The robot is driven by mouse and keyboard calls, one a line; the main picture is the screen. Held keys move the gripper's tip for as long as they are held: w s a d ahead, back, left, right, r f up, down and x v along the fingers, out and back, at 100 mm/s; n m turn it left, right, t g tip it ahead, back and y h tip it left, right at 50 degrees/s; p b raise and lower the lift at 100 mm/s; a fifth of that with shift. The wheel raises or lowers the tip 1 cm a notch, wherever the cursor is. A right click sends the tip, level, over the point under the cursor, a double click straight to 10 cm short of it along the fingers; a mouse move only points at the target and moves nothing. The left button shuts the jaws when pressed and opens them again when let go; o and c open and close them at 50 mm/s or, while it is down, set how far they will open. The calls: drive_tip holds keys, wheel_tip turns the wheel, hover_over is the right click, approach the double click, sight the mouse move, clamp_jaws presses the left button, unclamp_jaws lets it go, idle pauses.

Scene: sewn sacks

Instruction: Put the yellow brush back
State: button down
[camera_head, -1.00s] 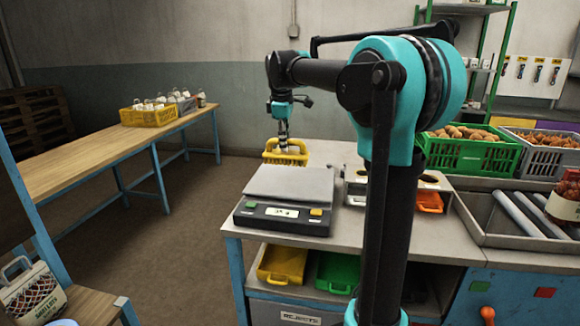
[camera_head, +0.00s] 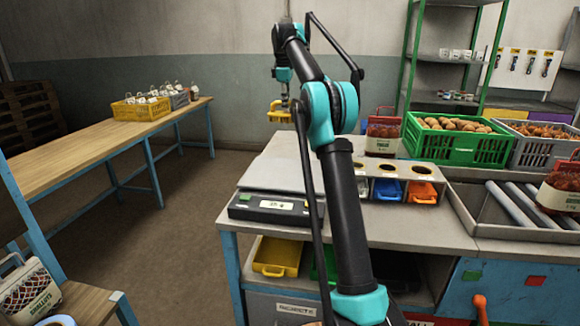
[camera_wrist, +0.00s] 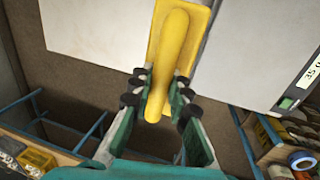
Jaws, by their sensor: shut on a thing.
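The yellow brush (camera_head: 280,114) hangs from my gripper (camera_head: 284,98) beyond the far edge of the scale in the head view. In the wrist view my gripper (camera_wrist: 160,88) is shut on the handle of the yellow brush (camera_wrist: 178,50), with a finger on each side. The brush's broad yellow back shows behind the handle, and its bristles are hidden. It appears held in the air, clear of the floor and bench.
The scale (camera_head: 275,203) stands at the bench's left end. A holder with cups (camera_head: 390,184), a red-topped sack (camera_head: 382,139) and a green crate (camera_head: 455,145) are to its right. A wall board (camera_head: 528,66) carries hanging tools. Open floor (camera_head: 190,215) lies left.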

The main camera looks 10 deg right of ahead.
drive_tip(key=shift+w+d+f, duration=0.1)
drive_tip(key=shift+w+d, duration=0.25)
drive_tip(key=shift+w, duration=0.2)
drive_tip(key=shift+w+d+f, duration=0.1)
drive_tip(key=shift+w+d, duration=0.2)
drive_tip(key=shift+w, duration=0.2)
drive_tip(key=shift+w+d+f, duration=0.1)
drive_tip(key=shift+f, duration=0.05)
wheel_tip(320, 180, down, 20)
drive_tip(key=shift+r, duration=0.15)
drive_tip(key=c, duration=1.9)
unclamp_jaws()
drive_tip(key=o, duration=0.5)
drive_tip(key=shift+c, duration=0.2)
wheel_tip(320, 180, up, 12)
drive_tip(key=s, duration=0.2)
drive_tip(key=shift+a, duration=0.4)
